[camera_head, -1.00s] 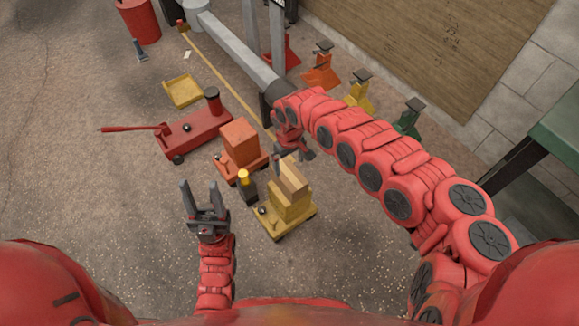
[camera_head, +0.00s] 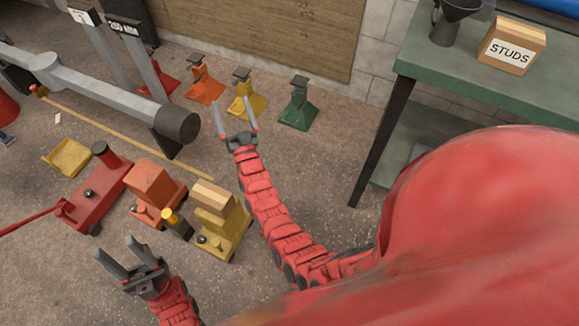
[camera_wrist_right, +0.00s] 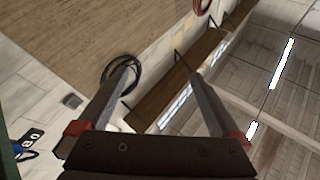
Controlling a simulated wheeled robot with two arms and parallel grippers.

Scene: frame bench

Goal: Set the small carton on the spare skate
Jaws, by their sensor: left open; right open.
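A small brown carton marked STUDS (camera_head: 511,46) stands on the green bench at the upper right. A low yellow skate (camera_head: 68,158) lies empty on the floor at the left. Another yellow skate (camera_head: 217,248) carries a yellow block with a light tan block (camera_head: 213,198) on top. An orange skate (camera_head: 146,213) carries an orange block. I cannot tell which skate is called spare. My right gripper (camera_head: 234,103) is open and empty, left of the bench and apart from the carton. My left gripper (camera_head: 116,248) is open and empty, low at the left.
The green bench (camera_head: 420,62) also holds a dark funnel-like can (camera_head: 446,28). Red, orange, yellow and green stands line the wall. A red trolley jack (camera_head: 95,195) and a thick grey beam (camera_head: 100,92) occupy the left. Floor between the stands and bench is clear.

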